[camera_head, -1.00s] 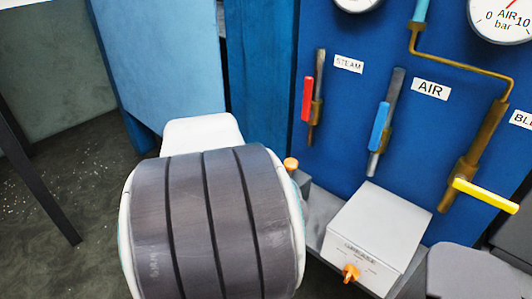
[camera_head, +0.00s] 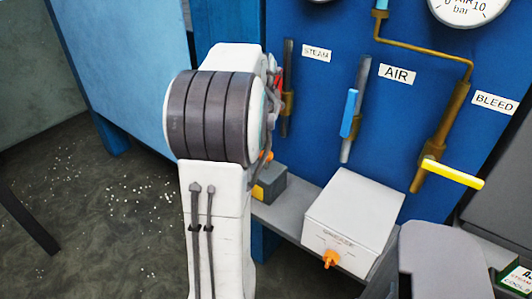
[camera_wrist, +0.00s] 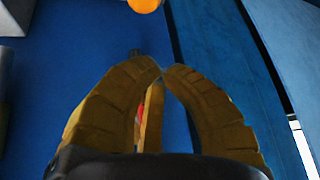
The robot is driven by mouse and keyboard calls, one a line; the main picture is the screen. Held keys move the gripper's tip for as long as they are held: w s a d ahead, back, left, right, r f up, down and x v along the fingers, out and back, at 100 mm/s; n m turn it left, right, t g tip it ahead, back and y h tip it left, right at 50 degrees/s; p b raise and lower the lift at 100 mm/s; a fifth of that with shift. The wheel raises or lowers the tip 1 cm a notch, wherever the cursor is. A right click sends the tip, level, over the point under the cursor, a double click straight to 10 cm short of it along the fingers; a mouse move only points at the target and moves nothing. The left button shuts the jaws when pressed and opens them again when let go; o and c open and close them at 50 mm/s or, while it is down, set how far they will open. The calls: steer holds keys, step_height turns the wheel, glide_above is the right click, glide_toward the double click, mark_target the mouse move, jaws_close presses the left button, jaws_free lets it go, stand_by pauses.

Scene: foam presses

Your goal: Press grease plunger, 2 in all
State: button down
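A white box (camera_head: 352,215) with a label that seems to read GREASE stands on a grey shelf. An orange knob (camera_head: 330,258) sticks out of its front face. A smaller grey box (camera_head: 268,186) with a yellow patch stands left of it, and a bit of orange (camera_head: 266,156) shows above it, partly hidden by my arm. In the wrist view a round orange knob (camera_wrist: 144,4) is cut by the top edge, beyond my fingertips and apart from them. My gripper (camera_wrist: 162,70) is shut and empty, its fingertips together. In the head view my arm mostly hides it.
A blue panel carries a red STEAM handle (camera_head: 279,72), a blue AIR handle (camera_head: 349,113) and a yellow BLEED handle (camera_head: 452,174). The grey shelf (camera_head: 285,222) runs below it. Open floor (camera_head: 120,215) lies to the left.

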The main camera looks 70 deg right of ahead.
mark_target(266, 155)
steer(key=shift+w+d+r+h, duration=0.2)
steer(key=shift+d+r+h, duration=0.2)
steer(key=shift+d+r, duration=0.25)
steer(key=shift+f, duration=0.25)
step_height(266, 155, down, 7)
steer(key=b, duration=0.5)
steer(key=shift+f, duration=0.1)
steer(key=shift+f+b, duration=0.65)
steer(key=shift+b, duration=0.2)
steer(key=shift+f, duration=0.15)
stand_by(0.7)
steer(key=shift+f+b, duration=0.25)
steer(key=shift+b, duration=0.15)
